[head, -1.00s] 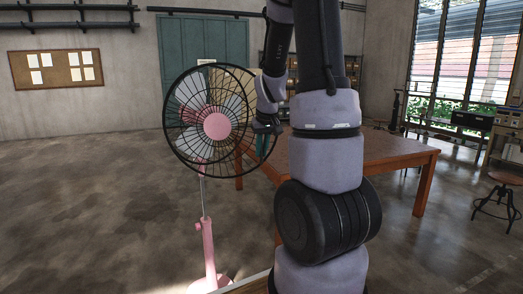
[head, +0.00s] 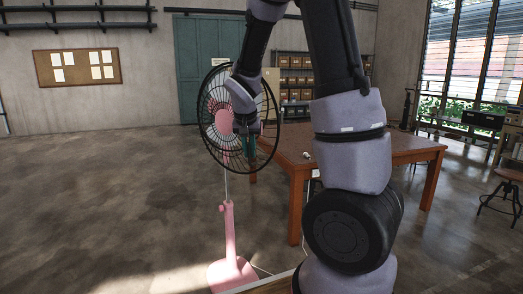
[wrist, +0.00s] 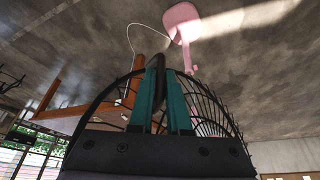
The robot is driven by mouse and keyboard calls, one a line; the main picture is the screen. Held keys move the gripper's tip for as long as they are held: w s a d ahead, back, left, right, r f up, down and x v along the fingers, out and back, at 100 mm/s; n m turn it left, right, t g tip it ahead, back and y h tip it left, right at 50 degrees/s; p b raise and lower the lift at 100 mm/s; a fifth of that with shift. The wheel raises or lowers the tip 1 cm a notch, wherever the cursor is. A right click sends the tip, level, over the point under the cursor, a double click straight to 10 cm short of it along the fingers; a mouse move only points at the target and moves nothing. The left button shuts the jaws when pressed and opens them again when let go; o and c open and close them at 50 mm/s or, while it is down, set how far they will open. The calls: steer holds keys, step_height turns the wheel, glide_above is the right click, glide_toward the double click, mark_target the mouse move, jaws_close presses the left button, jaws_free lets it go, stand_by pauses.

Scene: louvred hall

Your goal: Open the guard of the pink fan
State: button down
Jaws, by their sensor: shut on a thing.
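The pink fan (head: 229,232) stands upright on the floor left of the table, with a pink base and a black wire guard (head: 272,95). The guard is seen at a slant, its right side bulging past the fan's pink hub (head: 224,122); it looks swung outward, but how wide it stands I cannot tell. My gripper (head: 250,146) is in front of the fan's right half and hides part of it. In the wrist view, the teal fingers of my gripper (wrist: 162,75) are shut on the dark rim of the guard, with curved wires on both sides.
A brown wooden table (head: 405,150) stands close behind and right of the fan. A cable runs over the floor by the pink base (wrist: 183,20). A stool (head: 503,190) is at the far right. The floor on the left is clear.

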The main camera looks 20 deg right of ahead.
steer(key=shift+s+a, duration=0.25)
steer(key=shift+a, duration=0.6)
steer(key=c, duration=0.9)
jaws_free()
steer(key=v, duration=1)
steer(key=shift+s+r, duration=0.1)
steer(key=shift+r, duration=0.25)
